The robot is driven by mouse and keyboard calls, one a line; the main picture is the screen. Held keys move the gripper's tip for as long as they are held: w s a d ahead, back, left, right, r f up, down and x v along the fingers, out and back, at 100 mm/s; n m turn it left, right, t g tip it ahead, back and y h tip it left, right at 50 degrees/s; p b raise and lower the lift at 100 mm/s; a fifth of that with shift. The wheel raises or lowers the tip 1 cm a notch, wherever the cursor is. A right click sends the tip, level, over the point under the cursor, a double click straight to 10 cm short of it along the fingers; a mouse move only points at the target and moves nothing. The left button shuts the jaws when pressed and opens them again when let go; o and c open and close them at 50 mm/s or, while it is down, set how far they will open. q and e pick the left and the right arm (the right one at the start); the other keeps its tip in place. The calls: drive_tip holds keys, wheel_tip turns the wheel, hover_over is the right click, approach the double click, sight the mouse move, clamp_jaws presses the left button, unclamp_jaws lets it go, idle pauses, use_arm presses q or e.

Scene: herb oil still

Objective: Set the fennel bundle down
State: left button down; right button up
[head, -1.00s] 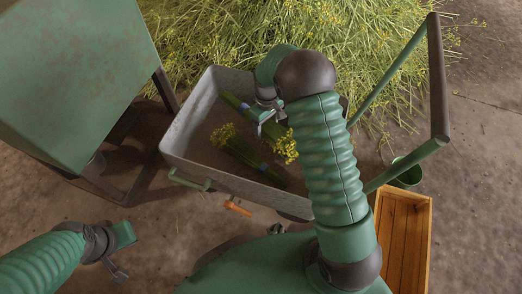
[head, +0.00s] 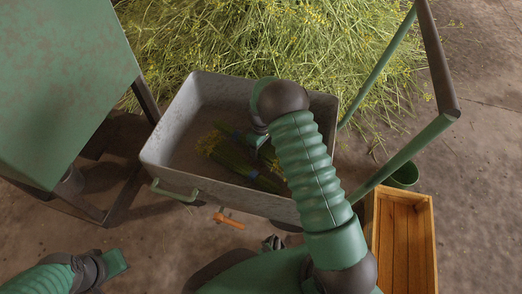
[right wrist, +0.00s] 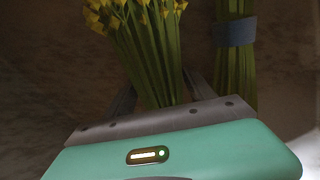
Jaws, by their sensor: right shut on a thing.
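The fennel bundle (right wrist: 150,55), green stalks with yellow flower heads, is between the fingers of my right gripper (right wrist: 160,92) in the right wrist view. In the head view my right gripper (head: 258,143) is down inside the grey metal cart (head: 178,120), shut on this bundle; its fingertips are mostly hidden. A second bundle (head: 230,157) lies on the cart floor close beside it, and its blue band (right wrist: 236,32) shows in the right wrist view. Whether the held bundle touches the floor I cannot tell. My left gripper (head: 114,265) is at the lower left, its fingers out of sight.
A large heap of cut yellow-flowered plants (head: 240,35) lies behind the cart. The cart's handle (head: 436,60) rises at the right. A green cabinet (head: 65,80) stands left.

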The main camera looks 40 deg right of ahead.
drive_tip(key=o, duration=1.8)
drive_tip(key=shift+f, duration=0.1)
drive_tip(key=shift+o, duration=0.2)
wheel_tip(320, 180, up, 12)
drive_tip(key=p, duration=0.7)
drive_tip(key=shift+a+r, duration=0.1)
drive_tip(key=shift+r, duration=0.15)
drive_tip(key=s+a+r+m+t, duration=0.1)
drive_tip(key=s+a+r, duration=0.5)
drive_tip(key=s, duration=0.3)
drive_tip(key=s+a+r+m+t, duration=0.1)
drive_tip(key=s+a+r+m, duration=0.1)
drive_tip(key=s+a+r, duration=0.3)
drive_tip(key=s+a, duration=0.3)
drive_tip(key=s, duration=0.1)
drive_tip(key=shift+s+a+r+m+t, duration=0.25)
drive_tip(key=shift+a+r+m+t, duration=0.05)
drive_tip(key=shift+a+r, duration=0.05)
